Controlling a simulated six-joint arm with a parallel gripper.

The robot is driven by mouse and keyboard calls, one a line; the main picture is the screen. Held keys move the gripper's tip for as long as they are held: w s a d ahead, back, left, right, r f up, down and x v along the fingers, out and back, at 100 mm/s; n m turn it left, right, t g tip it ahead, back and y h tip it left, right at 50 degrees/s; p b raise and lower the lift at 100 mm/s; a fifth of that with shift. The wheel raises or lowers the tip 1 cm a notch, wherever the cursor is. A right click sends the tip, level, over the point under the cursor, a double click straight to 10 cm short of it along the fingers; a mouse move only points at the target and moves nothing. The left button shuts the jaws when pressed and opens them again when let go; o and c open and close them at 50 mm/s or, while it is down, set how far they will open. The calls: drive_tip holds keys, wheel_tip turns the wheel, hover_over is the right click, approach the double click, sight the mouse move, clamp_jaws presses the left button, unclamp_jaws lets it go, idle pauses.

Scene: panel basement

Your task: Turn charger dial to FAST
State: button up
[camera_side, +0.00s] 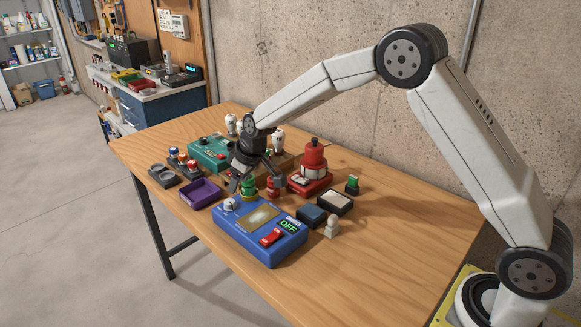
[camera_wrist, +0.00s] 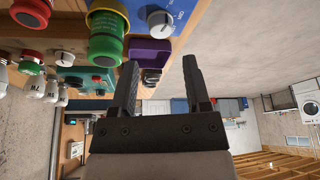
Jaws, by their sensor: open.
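A blue box (camera_side: 258,232) stands near the table's front edge. It has a white dial (camera_side: 229,204) at its left end, a tan plate on top, a red rocker switch (camera_side: 270,237) and a display reading OFF (camera_side: 289,225). In the wrist view the white dial (camera_wrist: 160,22) shows on the blue panel (camera_wrist: 137,10) at the top. My gripper (camera_side: 258,183) is open and empty, behind the blue box and close to a green knobbed piece (camera_side: 248,188). In the wrist view its two fingers (camera_wrist: 161,67) are spread apart.
A purple tray (camera_side: 201,193) lies left of the blue box, with a teal box (camera_side: 211,153) behind. A red-and-white device (camera_side: 313,165), dark blocks (camera_side: 336,202) and a pale figure (camera_side: 332,225) stand to the right. The table's right front is clear.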

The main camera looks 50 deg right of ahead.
sight(231, 202)
drive_tip(key=shift+w+f, duration=0.1)
drive_tip(key=shift+w, duration=0.1)
drive_tip(key=shift+x, duration=3.8)
drive_tip(key=shift+a, duration=0.1)
clamp_jaws()
